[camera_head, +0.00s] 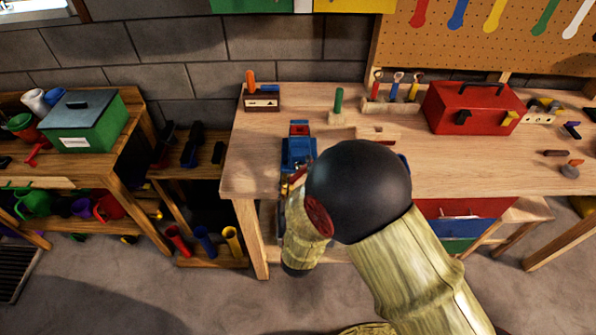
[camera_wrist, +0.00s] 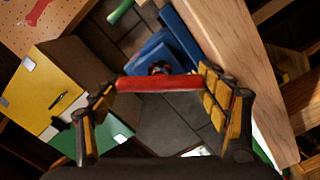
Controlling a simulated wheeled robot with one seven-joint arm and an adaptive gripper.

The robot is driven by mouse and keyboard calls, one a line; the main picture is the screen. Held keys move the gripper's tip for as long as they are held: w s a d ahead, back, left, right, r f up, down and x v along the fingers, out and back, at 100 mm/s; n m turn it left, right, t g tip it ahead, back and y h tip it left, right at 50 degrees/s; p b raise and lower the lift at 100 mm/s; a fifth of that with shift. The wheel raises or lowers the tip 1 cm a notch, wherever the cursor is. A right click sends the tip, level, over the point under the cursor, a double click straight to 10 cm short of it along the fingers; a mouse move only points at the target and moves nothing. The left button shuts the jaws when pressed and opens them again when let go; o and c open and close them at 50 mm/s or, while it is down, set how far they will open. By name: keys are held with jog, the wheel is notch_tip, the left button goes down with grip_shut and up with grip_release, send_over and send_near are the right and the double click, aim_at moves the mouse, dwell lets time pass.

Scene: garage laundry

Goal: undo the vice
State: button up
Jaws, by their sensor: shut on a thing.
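The blue vice (camera_head: 298,150) is mounted at the front edge of the wooden workbench, towards its left end. In the wrist view the vice (camera_wrist: 146,60) lies just beyond my gripper (camera_wrist: 158,86). Its red handle bar (camera_wrist: 160,83) runs crosswise between my two yellow-padded fingers, one at each end, and my gripper is shut on it. A dark round screw end shows behind the middle of the bar. In the head view my arm hides most of my gripper and the vice's front. Any gap between the jaws cannot be made out.
The workbench (camera_head: 250,165) holds a red toolbox (camera_head: 470,108), a green-handled tool (camera_head: 338,100) and a small wooden block holder (camera_head: 262,98). A shelf with a green box (camera_head: 85,122) stands at left. Grey floor (camera_head: 120,300) in front is mostly clear.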

jog(key=shift+r, duration=0.15)
jog(key=o, duration=0.7)
jog(key=shift+w, duration=0.1)
jog(key=o, duration=0.5)
jog(key=shift+f, duration=0.2)
jog(key=shift+c, duration=0.2)
jog(key=shift+s+f, duration=0.1)
jog(key=shift+s, duration=0.25)
jog(key=s, duration=0.7)
jog(key=shift+s+a+r, duration=0.15)
jog(key=shift+r, duration=0.05)
